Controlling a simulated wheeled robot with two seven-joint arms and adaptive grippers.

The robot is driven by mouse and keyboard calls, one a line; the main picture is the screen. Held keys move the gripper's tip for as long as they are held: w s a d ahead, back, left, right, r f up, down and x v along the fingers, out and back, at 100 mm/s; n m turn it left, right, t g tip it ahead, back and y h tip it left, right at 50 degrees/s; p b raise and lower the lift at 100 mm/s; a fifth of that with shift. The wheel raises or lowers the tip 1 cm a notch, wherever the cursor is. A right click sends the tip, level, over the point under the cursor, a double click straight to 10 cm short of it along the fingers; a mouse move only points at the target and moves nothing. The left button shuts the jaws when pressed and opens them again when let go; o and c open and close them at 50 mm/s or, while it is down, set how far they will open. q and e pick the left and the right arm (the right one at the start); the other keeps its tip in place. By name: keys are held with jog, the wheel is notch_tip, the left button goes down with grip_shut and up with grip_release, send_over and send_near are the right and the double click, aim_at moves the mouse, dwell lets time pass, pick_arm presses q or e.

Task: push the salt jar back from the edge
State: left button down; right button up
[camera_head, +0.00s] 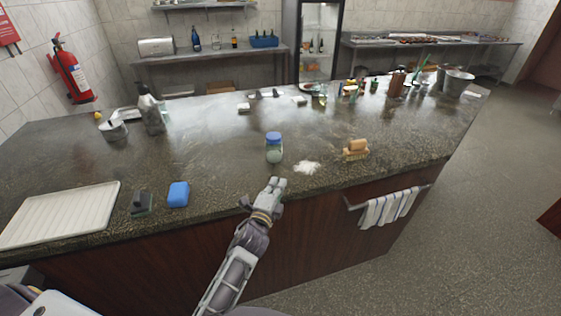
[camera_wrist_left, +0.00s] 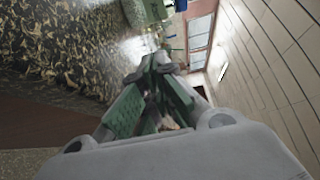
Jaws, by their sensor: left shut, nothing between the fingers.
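The salt jar (camera_head: 274,150), a small clear jar with a blue lid, stands upright on the dark stone counter (camera_head: 225,150), a short way in from its front edge. My left gripper (camera_head: 273,184) is at the front edge, just in front of the jar on the near side, with a small gap showing between them. Its fingers are shut and empty. In the left wrist view the closed green-padded fingers (camera_wrist_left: 157,68) point toward a greenish shape at the top, which I cannot surely identify. My right gripper is not in view.
White spilled powder (camera_head: 307,167) and a wooden brush (camera_head: 355,150) lie right of the jar. A blue sponge (camera_head: 178,194), a dark block (camera_head: 142,203) and a white tray (camera_head: 62,215) lie left. The counter behind the jar is clear. A striped towel (camera_head: 388,208) hangs in front.

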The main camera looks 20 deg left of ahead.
aim_at(274, 148)
pick_arm(q)
jog(key=shift+w, duration=1.2)
jog(key=shift+w+b, duration=0.55)
jog(key=shift+w, duration=1.75)
jog(key=shift+w+b, duration=0.7)
jog(key=shift+w, duration=0.9)
jog(key=shift+w+a, duration=0.9)
jog(key=shift+a, duration=0.1)
jog(key=shift+w+a, duration=0.3)
jog(key=shift+w, duration=0.05)
jog(key=shift+a, duration=0.2)
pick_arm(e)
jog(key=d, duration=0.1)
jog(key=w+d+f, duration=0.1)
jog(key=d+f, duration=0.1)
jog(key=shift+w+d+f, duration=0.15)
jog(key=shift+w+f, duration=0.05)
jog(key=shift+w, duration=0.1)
